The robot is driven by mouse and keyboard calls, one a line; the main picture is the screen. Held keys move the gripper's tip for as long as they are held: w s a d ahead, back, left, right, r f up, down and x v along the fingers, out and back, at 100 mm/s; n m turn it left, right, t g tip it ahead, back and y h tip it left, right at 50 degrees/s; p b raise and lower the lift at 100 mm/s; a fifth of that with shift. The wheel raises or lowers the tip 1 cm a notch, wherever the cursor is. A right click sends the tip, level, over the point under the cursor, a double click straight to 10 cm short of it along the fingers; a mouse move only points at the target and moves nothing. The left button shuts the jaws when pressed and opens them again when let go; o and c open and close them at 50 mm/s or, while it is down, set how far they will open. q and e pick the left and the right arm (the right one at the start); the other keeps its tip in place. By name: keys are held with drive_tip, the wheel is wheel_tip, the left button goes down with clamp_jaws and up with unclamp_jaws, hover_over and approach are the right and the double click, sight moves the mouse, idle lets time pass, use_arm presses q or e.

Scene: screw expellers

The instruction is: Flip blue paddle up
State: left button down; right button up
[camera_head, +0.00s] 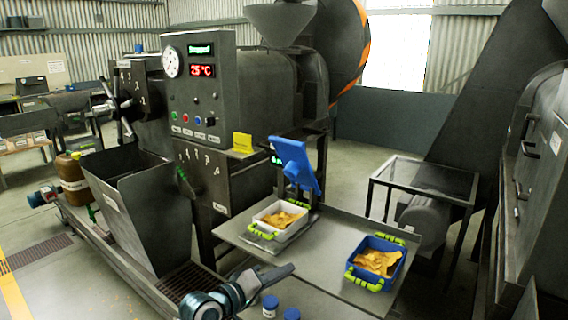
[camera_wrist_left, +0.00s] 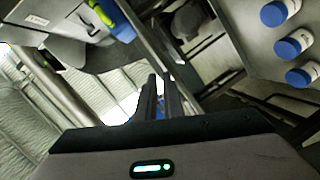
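The blue paddle (camera_head: 297,163) is on the front of the press at mid-right, above the trays. It slants down to the right, with its broad face hanging over the table's back edge. My left gripper (camera_head: 288,269) is low in the head view, in front of and below the paddle, apart from it. Its two dark fingers (camera_wrist_left: 160,97) lie close together in the left wrist view with nothing seen between them. My right gripper is out of view.
A white tray (camera_head: 260,229) and a blue tray (camera_head: 384,284) with green handles hold yellowish pieces on the metal table (camera_head: 325,240). Blue-capped bottles (camera_head: 270,306) stand near the bottom edge. A grey hopper bin (camera_head: 140,215) is at left. A metal-framed stand (camera_head: 425,178) is right.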

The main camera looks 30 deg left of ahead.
sight(288, 145)
use_arm(q)
drive_tip(key=w+a+r+n+t+y, duration=0.1)
drive_tip(key=w+a+r+n+t, duration=0.1)
drive_tip(key=a+r, duration=0.4)
drive_tip(key=w+a+r+n+t+y, duration=0.1)
drive_tip(key=a+r+n+t, duration=0.3)
drive_tip(key=r, duration=1)
drive_tip(key=w+a+n, duration=0.1)
drive_tip(key=a, duration=0.1)
drive_tip(key=shift+w+a+r, duration=0.25)
drive_tip(key=shift+a, duration=0.1)
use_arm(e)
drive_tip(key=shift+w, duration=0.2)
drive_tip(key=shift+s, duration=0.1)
